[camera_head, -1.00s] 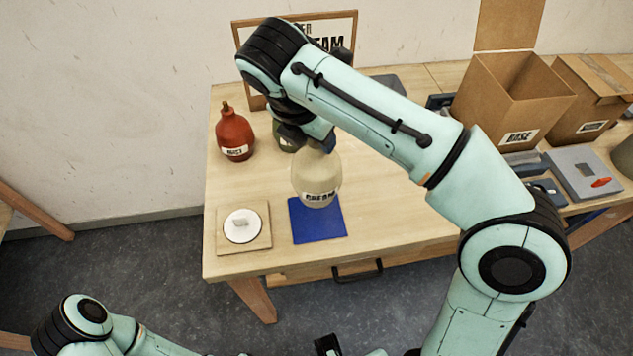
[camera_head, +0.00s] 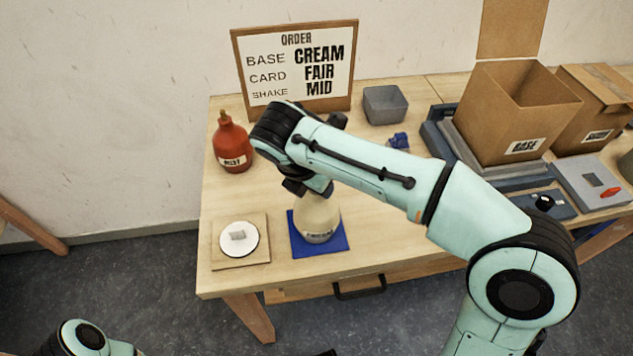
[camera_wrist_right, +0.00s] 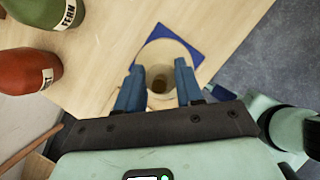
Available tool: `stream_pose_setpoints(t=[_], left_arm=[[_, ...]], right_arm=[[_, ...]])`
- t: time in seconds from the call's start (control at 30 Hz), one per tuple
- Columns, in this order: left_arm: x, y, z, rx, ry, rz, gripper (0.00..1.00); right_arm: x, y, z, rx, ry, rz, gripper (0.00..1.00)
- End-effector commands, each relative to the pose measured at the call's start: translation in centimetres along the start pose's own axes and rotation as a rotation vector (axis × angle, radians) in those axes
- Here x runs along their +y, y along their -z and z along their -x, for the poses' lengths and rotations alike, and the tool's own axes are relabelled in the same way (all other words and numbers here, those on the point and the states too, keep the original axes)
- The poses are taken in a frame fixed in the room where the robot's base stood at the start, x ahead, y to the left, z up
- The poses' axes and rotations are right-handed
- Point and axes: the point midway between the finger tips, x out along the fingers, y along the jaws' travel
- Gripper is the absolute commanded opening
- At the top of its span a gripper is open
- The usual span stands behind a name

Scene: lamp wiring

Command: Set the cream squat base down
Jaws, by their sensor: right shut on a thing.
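The cream squat base (camera_head: 318,222), a cream bottle with a CREAM label, is upright over the blue mat (camera_head: 341,243). Its bottom appears at or very near the mat; I cannot tell whether it touches. My right gripper (camera_head: 316,192) is shut on its neck from above. In the right wrist view the gripper (camera_wrist_right: 159,88) has its blue fingers either side of the open neck, and the base (camera_wrist_right: 168,50) shows beyond, in front of the mat (camera_wrist_right: 181,40). My left arm shows only at the lower left; its gripper is out of view.
A red bottle (camera_head: 232,146) stands behind left. A wooden board with a white disc (camera_head: 238,240) lies left of the mat. A green bottle (camera_wrist_right: 47,12) shows in the wrist view. An order sign (camera_head: 296,65) and grey bin (camera_head: 385,104) stand behind; boxes (camera_head: 520,110) stand right.

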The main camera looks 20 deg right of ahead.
Motion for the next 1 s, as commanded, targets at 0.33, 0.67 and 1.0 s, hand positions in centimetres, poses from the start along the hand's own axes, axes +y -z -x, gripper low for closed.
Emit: stream_pose_setpoints(t=[0.33,0.67,1.0], left_arm=[[0.0,0.0,0.0,0.0,0.0,0.0,0.43],[0.0,0.0,0.0,0.0,0.0,0.0,0.43],[0.7,0.1,1.7,0.006,-0.002,-0.002,0.43]], right_arm=[[0.0,0.1,-0.2,0.0,0.0,0.0,0.62],[0.0,0.0,0.0,0.0,0.0,0.0,0.62],[0.1,-0.1,6.0,-0.001,-0.004,0.0,0.62]])
